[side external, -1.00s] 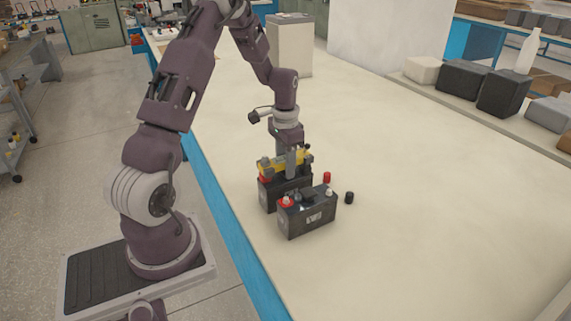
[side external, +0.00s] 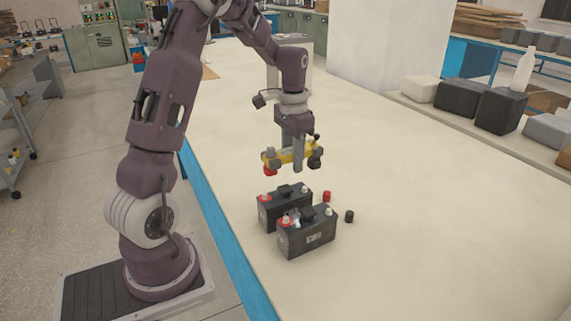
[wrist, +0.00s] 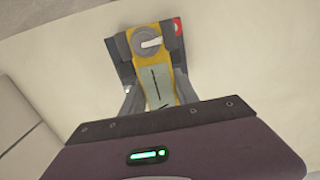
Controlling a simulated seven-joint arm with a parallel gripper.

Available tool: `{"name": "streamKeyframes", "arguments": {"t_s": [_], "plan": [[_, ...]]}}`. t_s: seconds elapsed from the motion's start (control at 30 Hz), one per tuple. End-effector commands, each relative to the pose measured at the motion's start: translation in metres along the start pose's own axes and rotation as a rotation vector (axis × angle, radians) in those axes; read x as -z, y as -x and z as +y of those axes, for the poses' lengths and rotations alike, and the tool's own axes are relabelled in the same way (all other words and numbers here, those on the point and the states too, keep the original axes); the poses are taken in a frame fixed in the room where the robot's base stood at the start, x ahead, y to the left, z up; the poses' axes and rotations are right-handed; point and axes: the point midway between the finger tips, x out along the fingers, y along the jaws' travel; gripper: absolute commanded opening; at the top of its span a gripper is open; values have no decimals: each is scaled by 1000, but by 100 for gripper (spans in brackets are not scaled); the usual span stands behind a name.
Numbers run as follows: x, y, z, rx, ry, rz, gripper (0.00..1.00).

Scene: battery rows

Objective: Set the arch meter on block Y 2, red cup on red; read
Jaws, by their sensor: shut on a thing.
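The yellow arch meter (side external: 284,157) is held in my gripper (side external: 298,165), which is shut on its middle. The meter hangs clear above the rear black battery block (side external: 283,212), with its red cup (side external: 270,170) on the left and its dark cup (side external: 315,162) on the right. The rear block has a red-ringed post (side external: 264,198) at its left end. The front block (side external: 309,241) stands close beside it, also with red at its left end. In the wrist view the meter (wrist: 158,64) lies between my fingers, its grey knob uppermost. I cannot read which block is Y 2.
A loose red cap (side external: 327,196) and a loose black cap (side external: 349,216) lie on the pale table right of the blocks. Dark and grey boxes and a white bottle (side external: 525,60) stand on the far right ledge. The table's right side is clear.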

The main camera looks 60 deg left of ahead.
Motion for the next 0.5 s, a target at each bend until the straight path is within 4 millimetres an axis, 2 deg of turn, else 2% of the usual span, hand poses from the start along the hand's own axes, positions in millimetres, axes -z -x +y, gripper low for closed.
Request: {"name": "streamKeyframes", "arguments": {"t_s": [0.03, 0.1, 0.23, 0.33, 0.5], "plan": [[2, -3, 18, -1, -8, -1, 0], [2, -7, 41, -1, -8, -1, 0], [0, -14, 73, 0, -3, 0, 0], [0, -16, 81, 0, 1, 2, 0], [0, -16, 81, 0, 3, 2, 0]]}}
